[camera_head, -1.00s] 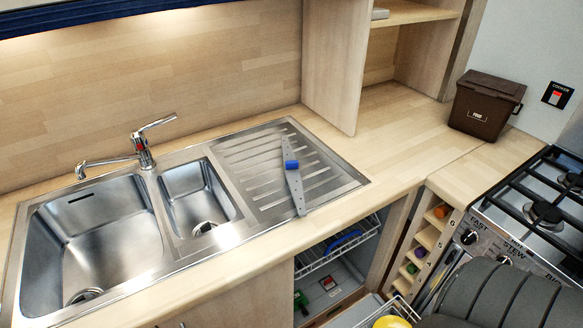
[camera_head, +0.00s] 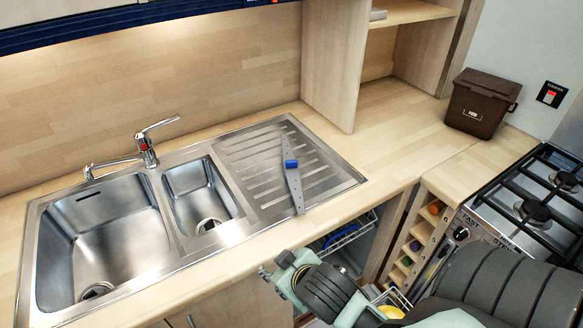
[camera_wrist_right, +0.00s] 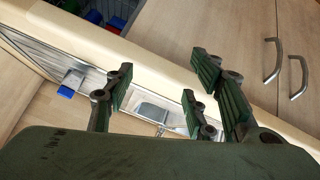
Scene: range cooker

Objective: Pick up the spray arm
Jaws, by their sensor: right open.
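The spray arm (camera_head: 294,185) is a long flat grey bar with a blue hub in its middle. It lies on the ribbed steel drainboard, to the right of the small sink bowl, one end near the front edge. In the right wrist view the spray arm (camera_wrist_right: 75,77) shows at the left, its blue hub beyond the gripper's left finger. My right gripper (camera_head: 272,274) is in front of the counter edge, below and left of the spray arm, apart from it. In the wrist view my right gripper (camera_wrist_right: 162,86) has its fingers spread, with nothing held. My left gripper is out of view.
The tap (camera_head: 145,150) stands behind the two sink bowls. An open dishwasher with a rack (camera_head: 345,235) is under the counter. A brown food bin (camera_head: 482,103) and the gas hob (camera_head: 535,210) are at the right. The counter right of the drainboard is clear.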

